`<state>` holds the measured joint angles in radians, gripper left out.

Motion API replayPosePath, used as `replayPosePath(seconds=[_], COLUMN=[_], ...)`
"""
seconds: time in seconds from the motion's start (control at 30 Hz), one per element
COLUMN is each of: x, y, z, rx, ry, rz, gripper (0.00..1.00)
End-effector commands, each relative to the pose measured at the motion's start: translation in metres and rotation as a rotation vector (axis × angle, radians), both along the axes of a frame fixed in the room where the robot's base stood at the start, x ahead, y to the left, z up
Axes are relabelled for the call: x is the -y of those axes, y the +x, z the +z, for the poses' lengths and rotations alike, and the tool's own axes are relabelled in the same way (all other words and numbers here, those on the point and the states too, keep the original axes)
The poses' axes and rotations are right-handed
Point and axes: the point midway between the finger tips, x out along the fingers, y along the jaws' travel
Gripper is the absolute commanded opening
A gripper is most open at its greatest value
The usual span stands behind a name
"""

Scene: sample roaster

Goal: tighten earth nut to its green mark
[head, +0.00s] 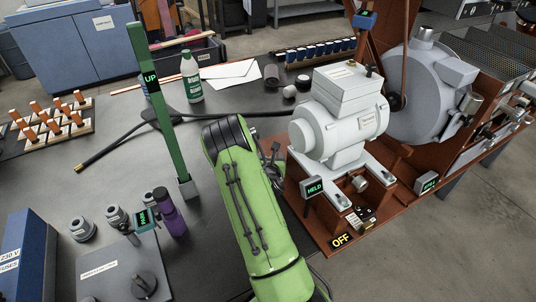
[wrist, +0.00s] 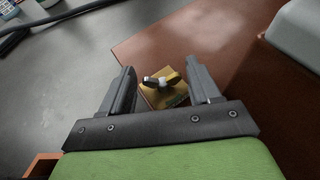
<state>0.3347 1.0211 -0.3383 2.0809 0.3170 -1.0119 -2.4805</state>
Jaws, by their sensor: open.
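In the wrist view a small winged nut (wrist: 162,77), dark and yellowish with a pale middle, sits on a brass-coloured block (wrist: 157,100). It looks like the earth nut. A small green patch (wrist: 177,100) shows on the block just below the nut, probably the green mark. My gripper (wrist: 161,68) is open, one finger to each side of the nut in the picture. I see no finger touching it, and the depth between them is hard to judge.
The block is by a reddish-brown base (wrist: 190,45). In the head view a white motor (head: 340,125) stands right of my arm, with a HELD sign (head: 314,188) and an OFF sign (head: 341,240). A green UP lever (head: 160,110) rises to the left. A black cable (head: 110,148) crosses the grey bench.

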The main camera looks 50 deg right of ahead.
Motion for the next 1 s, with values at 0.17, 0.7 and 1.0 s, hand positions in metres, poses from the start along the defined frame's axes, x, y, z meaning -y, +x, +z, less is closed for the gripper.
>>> replayPosePath(seconds=[0.17, 0.7, 1.0], x=[-0.0001, -0.0016, -0.0031], y=[-0.0001, 0.0010, 0.0031], z=[0.0003, 0.0013, 0.0015], rx=[-0.001, -0.005, -0.003], ry=[0.001, 0.000, -0.001], rz=[0.000, -0.030, -0.167], gripper=[0.57, 0.21, 0.21])
